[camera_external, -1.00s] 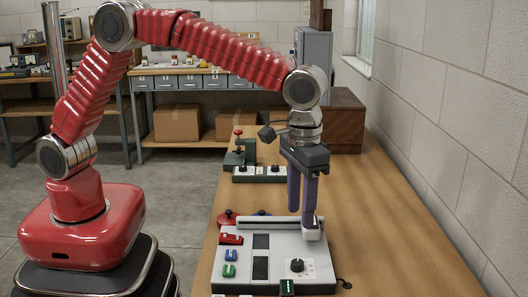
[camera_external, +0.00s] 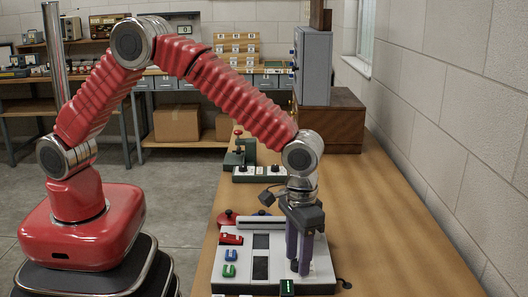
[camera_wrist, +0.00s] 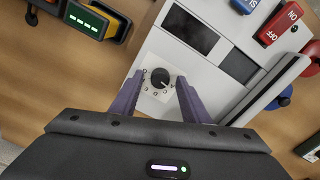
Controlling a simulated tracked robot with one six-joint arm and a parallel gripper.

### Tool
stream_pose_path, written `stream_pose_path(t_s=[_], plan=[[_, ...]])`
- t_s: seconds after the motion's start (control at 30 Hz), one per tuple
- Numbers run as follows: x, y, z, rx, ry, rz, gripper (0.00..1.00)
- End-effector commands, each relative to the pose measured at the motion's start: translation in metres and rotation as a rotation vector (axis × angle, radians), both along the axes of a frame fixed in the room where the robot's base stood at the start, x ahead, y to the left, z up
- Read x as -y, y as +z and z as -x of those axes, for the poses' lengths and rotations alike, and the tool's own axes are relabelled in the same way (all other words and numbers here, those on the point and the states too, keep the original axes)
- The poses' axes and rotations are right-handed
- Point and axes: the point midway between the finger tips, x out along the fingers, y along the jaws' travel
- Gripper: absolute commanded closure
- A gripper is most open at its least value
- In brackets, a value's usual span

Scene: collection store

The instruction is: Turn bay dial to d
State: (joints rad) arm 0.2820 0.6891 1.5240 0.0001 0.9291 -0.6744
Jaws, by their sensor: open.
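The bay dial (camera_wrist: 160,77) is a round black knob on a white plate with small letters around it. It sits on a light grey panel (camera_external: 268,285). In the wrist view it lies between the two purple fingers of my gripper (camera_wrist: 160,82), with a gap on each side. A light mark shows on the knob, but I cannot read which letter it faces. In the external view my gripper (camera_external: 299,268) points straight down, its tips low at the panel, and its fingers hide the dial. The gripper is open and holds nothing.
The panel also carries a red switch (camera_external: 231,239), a blue switch (camera_external: 231,255), a green switch (camera_external: 229,270) and dark windows. A small green display (camera_external: 287,286) stands at the front edge. Another control unit (camera_external: 260,173) stands behind. The wooden table is clear to the right.

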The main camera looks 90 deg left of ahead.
Motion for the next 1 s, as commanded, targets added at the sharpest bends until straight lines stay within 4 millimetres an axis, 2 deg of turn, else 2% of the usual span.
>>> stream_pose_path(t_s=[0.33, 0.9, 1.0], plan=[[0.0, -0.0035, 0.0, 0.0, 0.0, 0.0, 0.58], [0.0002, -0.0031, -0.0002, 0.001, 0.0, 0.001, 0.98], [0.0003, -0.003, -0.0002, 0.001, -0.001, 0.001, 0.99]])
